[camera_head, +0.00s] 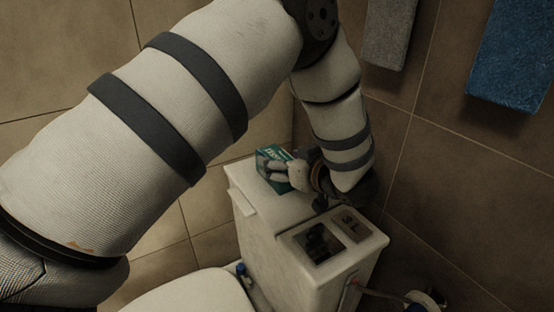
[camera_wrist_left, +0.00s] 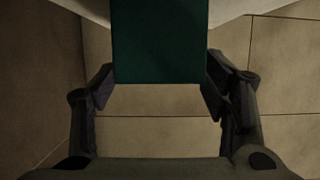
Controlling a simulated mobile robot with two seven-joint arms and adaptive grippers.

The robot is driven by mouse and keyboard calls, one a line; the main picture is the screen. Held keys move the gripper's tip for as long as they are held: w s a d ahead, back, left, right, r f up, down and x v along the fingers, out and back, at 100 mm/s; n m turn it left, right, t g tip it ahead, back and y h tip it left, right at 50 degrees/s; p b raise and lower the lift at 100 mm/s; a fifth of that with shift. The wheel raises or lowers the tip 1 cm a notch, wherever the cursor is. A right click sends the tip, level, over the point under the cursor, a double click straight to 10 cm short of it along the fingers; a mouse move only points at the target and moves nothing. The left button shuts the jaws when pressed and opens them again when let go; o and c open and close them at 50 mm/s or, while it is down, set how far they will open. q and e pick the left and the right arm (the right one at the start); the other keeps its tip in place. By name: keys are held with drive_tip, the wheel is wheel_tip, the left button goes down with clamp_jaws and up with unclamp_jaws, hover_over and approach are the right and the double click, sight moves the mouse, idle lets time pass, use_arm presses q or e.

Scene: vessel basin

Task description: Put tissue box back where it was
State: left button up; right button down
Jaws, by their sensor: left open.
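The tissue box (camera_head: 266,165) is a small green box with white lettering. In the head view it stands at the far left part of the white toilet tank's top (camera_head: 262,203). My left gripper (camera_head: 297,175) reaches down to it from the right and hides part of it. In the left wrist view the green box (camera_wrist_left: 160,42) fills the space between my two open fingers (camera_wrist_left: 158,92). A finger stands close on each side; whether they touch the box is unclear. My right gripper is not in view.
A dark recess and a small lettered panel (camera_head: 350,224) are in the near part of the tank top. The toilet lid (camera_head: 190,294) is below left. A grey towel (camera_head: 390,30) and a blue towel (camera_head: 512,55) hang on the tiled wall. My left arm covers much of the view.

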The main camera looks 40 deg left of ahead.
use_arm(q)
drive_tip(key=v, duration=0.9)
drive_tip(key=shift+s+d+r, duration=0.1)
